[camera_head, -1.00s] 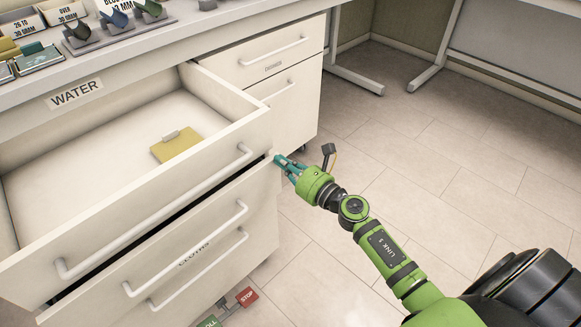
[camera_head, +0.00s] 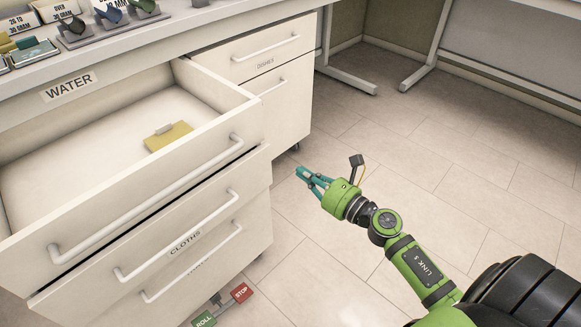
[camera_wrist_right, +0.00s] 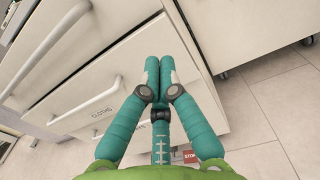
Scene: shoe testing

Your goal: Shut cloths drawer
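The cloths drawer (camera_head: 160,262) has a white front with a bar handle and a CLOTHS label. It lies under the open top drawer (camera_head: 215,172), and its front stands out close below that drawer's front. How far it is open is hard to tell. The wrist view also shows the cloths drawer (camera_wrist_right: 75,100), on the left. My right gripper (camera_head: 303,174) is to the right of the drawer fronts, apart from them in the head view. Its teal fingers (camera_wrist_right: 159,62) are together and empty in the wrist view. My left gripper is out of view.
The open top drawer holds a yellow folded cloth (camera_head: 168,137). Another handle (camera_head: 195,262) is below the cloths drawer's. The dishes drawer (camera_head: 250,60) is closed. Red STOP and green ROLL pedals (camera_head: 240,293) lie on the floor. Floor to the right is clear.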

